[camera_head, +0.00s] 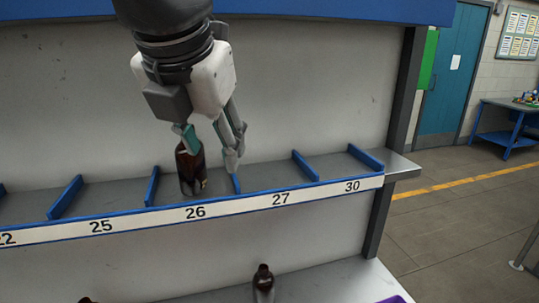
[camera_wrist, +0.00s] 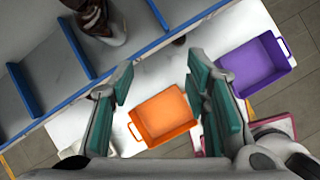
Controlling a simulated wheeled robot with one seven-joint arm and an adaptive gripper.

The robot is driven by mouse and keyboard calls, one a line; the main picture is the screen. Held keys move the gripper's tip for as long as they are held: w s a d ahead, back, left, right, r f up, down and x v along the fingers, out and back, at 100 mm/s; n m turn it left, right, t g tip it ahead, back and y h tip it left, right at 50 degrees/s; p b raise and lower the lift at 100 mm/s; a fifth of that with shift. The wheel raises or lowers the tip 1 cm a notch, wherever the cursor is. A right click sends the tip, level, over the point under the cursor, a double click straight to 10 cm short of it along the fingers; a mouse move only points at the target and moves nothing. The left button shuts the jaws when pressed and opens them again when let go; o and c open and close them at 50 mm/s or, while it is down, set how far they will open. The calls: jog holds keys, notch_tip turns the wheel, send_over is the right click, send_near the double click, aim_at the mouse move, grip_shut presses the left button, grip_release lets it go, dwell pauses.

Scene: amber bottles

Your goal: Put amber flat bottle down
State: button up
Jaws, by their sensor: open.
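The amber flat bottle (camera_head: 191,171) stands upright on the upper shelf, in the compartment above label 26, between two blue dividers. Its dark glass body and pale lower part also show at the top left of the wrist view (camera_wrist: 92,18), cut off by the edge. My gripper (camera_head: 212,148) is over the shelf, just above and right of the bottle, and partly overlaps it in the head view. In the wrist view my gripper (camera_wrist: 160,82) has its fingers wide apart with nothing between them, and the bottle lies outside them.
Blue dividers (camera_head: 306,166) split the shelf (camera_head: 265,176); the compartments above 25, 27 and 30 look empty. Another dark bottle (camera_head: 263,284) stands on the lower surface. An orange bin (camera_wrist: 163,117) and a purple bin (camera_wrist: 256,66) are below the shelf. A post (camera_head: 396,120) rises at the right.

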jog(key=s+d+f+m, duration=0.2)
jog(key=d+f+m, duration=0.1)
jog(key=d+m, duration=0.6)
jog(key=s+d+f+m, duration=0.2)
jog(key=d+f+m, duration=0.1)
jog(key=d+m, duration=0.55)
jog(key=s+d+f+m, duration=0.7)
jog(key=d+m, duration=0.1)
jog(key=m, duration=0.7)
jog(key=shift+d+g+y, duration=0.2)
jog(key=shift+g+y, duration=0.1)
jog(key=shift+f, duration=0.1)
